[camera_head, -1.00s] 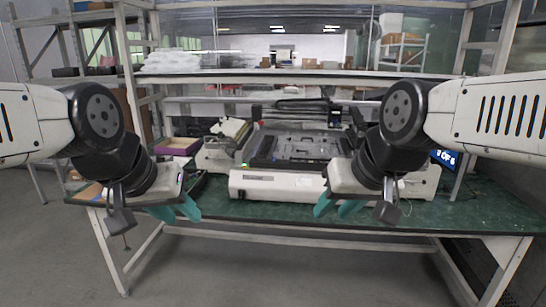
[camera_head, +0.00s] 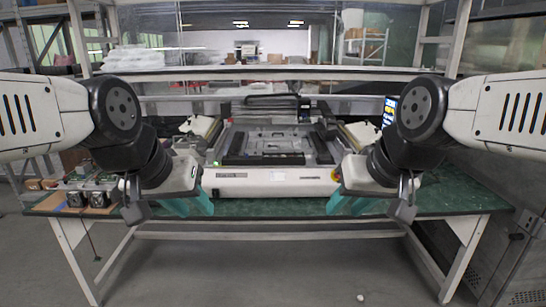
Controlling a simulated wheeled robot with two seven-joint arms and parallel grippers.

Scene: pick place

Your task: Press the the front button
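A white machine (camera_head: 255,183) with an open, dark-framed tray on top stands on the green table, centred in the head view. Its front face carries a small pale label (camera_head: 278,176) and dark marks near the left end. A small green light (camera_head: 216,164) shows at its upper left front corner. I cannot tell which mark is the front button. My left gripper (camera_head: 187,206) has teal fingers spread apart and empty, in front of the machine's left end. My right gripper (camera_head: 352,205) is also open and empty, in front of its right end, hiding part of it.
The green table (camera_head: 270,208) has a clear strip along its front edge. A board with electronic parts and fans (camera_head: 85,198) lies at the left. A lit screen (camera_head: 389,112) stands behind my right arm. A shelf (camera_head: 270,72) spans above the machine.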

